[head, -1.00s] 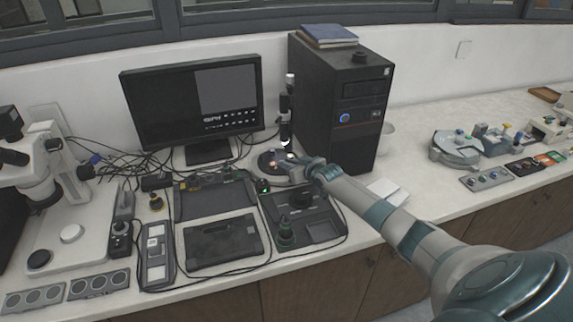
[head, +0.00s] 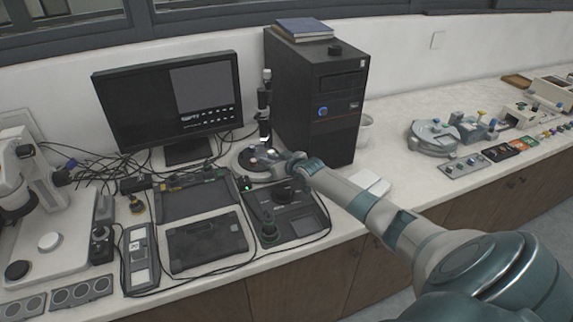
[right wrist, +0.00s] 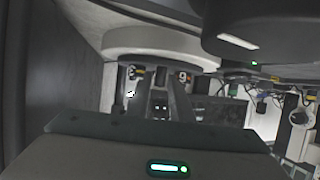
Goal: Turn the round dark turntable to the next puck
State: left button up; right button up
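The round dark turntable (head: 248,160) stands on the bench between the monitor and the black tower, under a slim upright column (head: 264,112). Small pale spots show on its top, too small to identify surely as pucks. My right gripper (head: 288,160) is at the turntable's right edge; touching or apart I cannot tell. In the right wrist view, the fingers (right wrist: 162,104) point towards a pale round body (right wrist: 150,45), with a dark round form (right wrist: 262,28) at the upper right. Whether the fingers hold anything is unclear. My left gripper is out of view.
The black tower (head: 335,130) stands close behind my right gripper. A control box with a knob (head: 290,205) lies in front of the turntable. The monitor (head: 165,105) and loose cables are to the left.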

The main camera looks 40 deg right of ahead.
jog(key=shift+s+r, duration=0.25)
jog(key=shift+s, duration=0.35)
jog(key=b+v, duration=0.2)
jog(key=v, duration=1.3)
jog(key=shift+s, duration=0.3)
jog(key=shift+r, duration=0.1)
